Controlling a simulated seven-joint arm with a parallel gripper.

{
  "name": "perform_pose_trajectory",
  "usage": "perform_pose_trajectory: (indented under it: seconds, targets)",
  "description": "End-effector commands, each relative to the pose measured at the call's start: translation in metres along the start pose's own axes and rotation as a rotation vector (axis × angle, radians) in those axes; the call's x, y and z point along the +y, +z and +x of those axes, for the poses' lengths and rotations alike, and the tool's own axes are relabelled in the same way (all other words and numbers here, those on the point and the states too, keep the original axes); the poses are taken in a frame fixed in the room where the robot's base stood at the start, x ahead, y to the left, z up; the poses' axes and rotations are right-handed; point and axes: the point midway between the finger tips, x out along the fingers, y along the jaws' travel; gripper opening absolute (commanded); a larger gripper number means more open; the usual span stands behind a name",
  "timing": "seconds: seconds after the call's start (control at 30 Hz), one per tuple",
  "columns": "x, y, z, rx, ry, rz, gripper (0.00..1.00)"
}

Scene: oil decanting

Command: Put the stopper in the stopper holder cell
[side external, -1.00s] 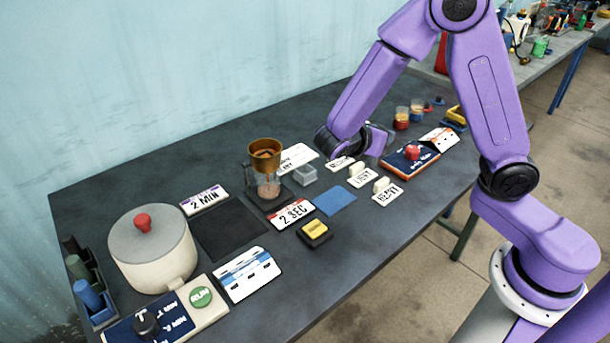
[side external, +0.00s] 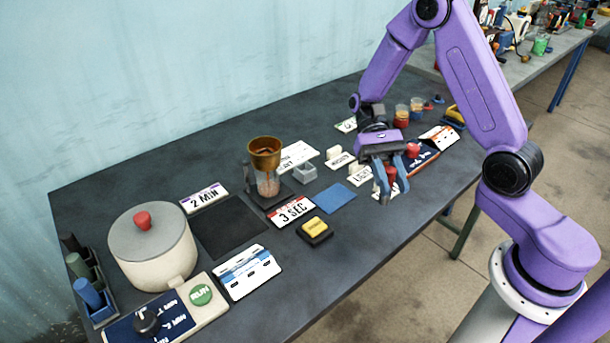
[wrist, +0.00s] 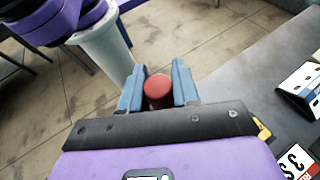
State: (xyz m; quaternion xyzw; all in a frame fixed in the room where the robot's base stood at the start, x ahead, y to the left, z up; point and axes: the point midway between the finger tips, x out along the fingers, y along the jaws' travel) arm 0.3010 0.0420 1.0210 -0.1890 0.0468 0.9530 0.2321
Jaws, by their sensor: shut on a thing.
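The red stopper (side external: 391,172) is between the two blue fingers of my gripper (side external: 391,188), which is shut on it. The wrist view shows its round red top (wrist: 158,88) between the fingers. My gripper is over the front card of the labelled row, at the right part of the table, and partly hides that card. The stopper's lower end is hidden. A small grey open box (side external: 305,172) stands left of the card row; I cannot tell whether this is the stopper holder cell.
Left of my gripper are a blue mat (side external: 335,198), a yellow-topped black block (side external: 314,231) and a glass vessel with a brass funnel (side external: 265,160). A white pot (side external: 152,255) stands far left. A red-knobbed panel (side external: 424,158) lies close behind my gripper.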

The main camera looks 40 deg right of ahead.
Motion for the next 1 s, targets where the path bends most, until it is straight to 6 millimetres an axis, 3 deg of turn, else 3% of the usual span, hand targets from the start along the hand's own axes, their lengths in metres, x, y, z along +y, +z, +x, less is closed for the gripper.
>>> perform_pose_trajectory:
  seconds: [0.3,0.6,0.87,1.0]
  targets:
    - [-0.044,0.003,-0.043,0.001,-0.635,0.261,0.0]
    - [-0.059,-0.004,-0.108,0.0,-1.11,0.457,0.0]
    - [-0.061,-0.012,-0.136,0.0,-1.252,0.517,0.0]
    - [-0.073,-0.028,-0.148,-0.001,-1.252,0.517,0.0]
